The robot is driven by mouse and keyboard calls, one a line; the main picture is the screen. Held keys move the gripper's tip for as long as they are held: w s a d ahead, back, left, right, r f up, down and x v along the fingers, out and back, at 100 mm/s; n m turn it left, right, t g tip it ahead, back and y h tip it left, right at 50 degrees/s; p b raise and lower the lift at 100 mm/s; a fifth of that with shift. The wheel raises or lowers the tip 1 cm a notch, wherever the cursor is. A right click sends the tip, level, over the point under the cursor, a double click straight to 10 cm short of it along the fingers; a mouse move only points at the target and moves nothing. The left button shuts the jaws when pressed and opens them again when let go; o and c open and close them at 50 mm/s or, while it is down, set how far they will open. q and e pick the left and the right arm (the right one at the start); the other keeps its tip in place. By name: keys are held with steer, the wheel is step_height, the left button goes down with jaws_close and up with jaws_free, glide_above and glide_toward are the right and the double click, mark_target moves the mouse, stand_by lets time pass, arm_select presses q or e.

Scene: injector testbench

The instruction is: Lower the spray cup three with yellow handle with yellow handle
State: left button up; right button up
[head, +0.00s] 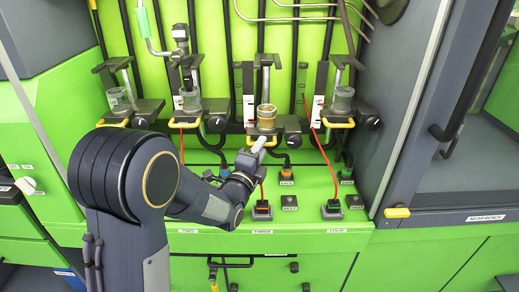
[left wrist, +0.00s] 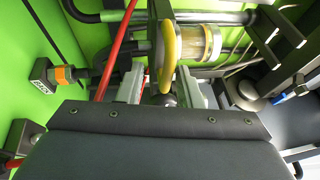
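Spray cup three (head: 266,116) is an amber cup on a dark holder in the middle of the green bench wall. Its yellow handle (head: 262,131) sticks out at the front below the cup. My left gripper (head: 258,145) is just below and in front of this handle. In the left wrist view the yellow handle (left wrist: 170,50) stands between the two separated fingers of the left gripper (left wrist: 162,75), with gaps beside it. The amber cup (left wrist: 196,42) shows just behind the handle. My right gripper is not in view.
Clear cups stand on holders to the left (head: 190,101) and right (head: 342,99). Red hoses (head: 322,150) hang close by. Sockets with coloured plugs (head: 262,210) line the sloped green panel below. A grey glass-fronted cabinet (head: 450,130) stands on the right.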

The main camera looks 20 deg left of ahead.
arm_select(q)
steer(key=shift+r, duration=0.1)
steer(key=s+f, duration=0.1)
steer(key=s, duration=0.6)
steer(key=shift+s+a+f+b, duration=0.15)
steer(key=shift+s+a+b, duration=0.25)
steer(key=shift+a+b, duration=0.05)
